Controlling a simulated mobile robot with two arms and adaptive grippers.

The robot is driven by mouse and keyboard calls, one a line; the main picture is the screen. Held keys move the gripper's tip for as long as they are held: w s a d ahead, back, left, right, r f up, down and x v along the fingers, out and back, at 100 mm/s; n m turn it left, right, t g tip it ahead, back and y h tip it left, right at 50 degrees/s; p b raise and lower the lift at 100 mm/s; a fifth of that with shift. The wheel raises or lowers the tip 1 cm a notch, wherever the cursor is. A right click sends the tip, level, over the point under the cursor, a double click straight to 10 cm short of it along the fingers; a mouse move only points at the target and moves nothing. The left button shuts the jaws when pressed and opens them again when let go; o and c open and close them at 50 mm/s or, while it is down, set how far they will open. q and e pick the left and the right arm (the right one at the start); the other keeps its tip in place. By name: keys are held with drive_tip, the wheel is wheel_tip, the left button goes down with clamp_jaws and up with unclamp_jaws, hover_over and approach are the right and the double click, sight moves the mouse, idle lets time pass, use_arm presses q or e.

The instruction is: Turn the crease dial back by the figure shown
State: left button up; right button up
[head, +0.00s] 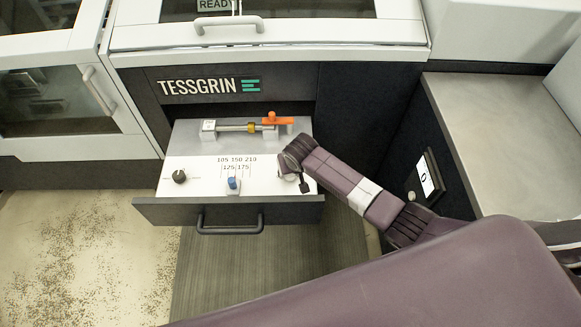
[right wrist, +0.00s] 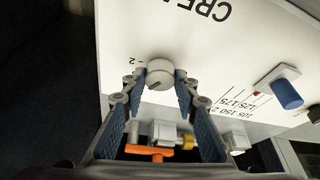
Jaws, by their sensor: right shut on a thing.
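The crease dial is a pale round knob (right wrist: 159,70) with a dark mark on its face, on the white panel (head: 204,170) of the pulled-out drawer. In the right wrist view, upside-down lettering starting "CRE" and a "2" by a tick show near it. My right gripper (right wrist: 159,78) is shut on the dial, one finger on each side. In the head view my right gripper (head: 292,176) is at the panel's right end and mostly hides the dial. My left gripper is not in view.
A black knob (head: 180,176) and a blue lever (head: 232,184) sit on the same panel. An orange clamp (head: 277,120) on a rod is behind. The drawer handle (head: 230,229) sticks out in front. A small white display (head: 424,178) at right seems to read 0.

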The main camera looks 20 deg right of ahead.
drive_tip(key=shift+a+m+h+p, duration=0.1)
drive_tip(key=shift+m+h+p, duration=0.25)
drive_tip(key=shift+m, duration=0.45)
drive_tip(key=o, duration=1.2)
drive_tip(key=shift+c, duration=0.2)
drive_tip(key=d+v, duration=0.1)
drive_tip(key=v, duration=1.1)
drive_tip(key=shift+a, duration=0.45)
